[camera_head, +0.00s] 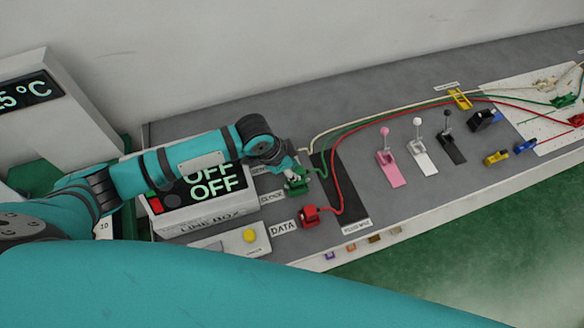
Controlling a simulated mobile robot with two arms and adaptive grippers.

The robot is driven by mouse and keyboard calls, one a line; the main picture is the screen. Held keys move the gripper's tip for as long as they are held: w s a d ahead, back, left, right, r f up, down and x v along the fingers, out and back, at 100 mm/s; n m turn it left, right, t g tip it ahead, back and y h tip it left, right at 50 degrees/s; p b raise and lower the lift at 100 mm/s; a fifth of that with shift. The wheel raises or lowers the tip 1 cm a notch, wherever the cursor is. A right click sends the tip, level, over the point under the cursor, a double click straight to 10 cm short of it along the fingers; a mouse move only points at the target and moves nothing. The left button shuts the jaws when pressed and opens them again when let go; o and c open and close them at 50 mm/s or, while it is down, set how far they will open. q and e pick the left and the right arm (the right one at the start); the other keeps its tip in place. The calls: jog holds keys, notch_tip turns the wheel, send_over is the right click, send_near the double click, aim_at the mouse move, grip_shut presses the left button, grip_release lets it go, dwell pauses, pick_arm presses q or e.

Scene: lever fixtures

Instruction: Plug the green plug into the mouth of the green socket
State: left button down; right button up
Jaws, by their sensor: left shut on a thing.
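The green plug (297,185) is a small green block with a green cable at the near end of the grey bench. My left gripper (291,173) reaches it from above and is shut on it, partly covering it. The plug is beside the line box and close to the CLOCK label (271,197). I cannot make out a green socket mouth near the plug. It may be hidden by the gripper or plug. Another green piece (563,101) lies at the far right on a white board, too small to identify. My right gripper is not in view.
The line box (200,202) reads OFF twice. A red plug (310,215) with a red cable sits by the DATA label (284,227). Pink (390,164), white (421,153) and black (450,143) levers stand to the right. Cables arc across the bench behind them.

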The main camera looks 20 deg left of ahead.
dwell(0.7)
pick_arm(q)
jog(key=shift+p, duration=0.35)
jog(key=shift+f+b, duration=1)
jog(key=shift+f, duration=1)
jog(key=c, duration=1)
grip_release()
jog(key=shift+c, duration=0.2)
jog(key=v, duration=1.2)
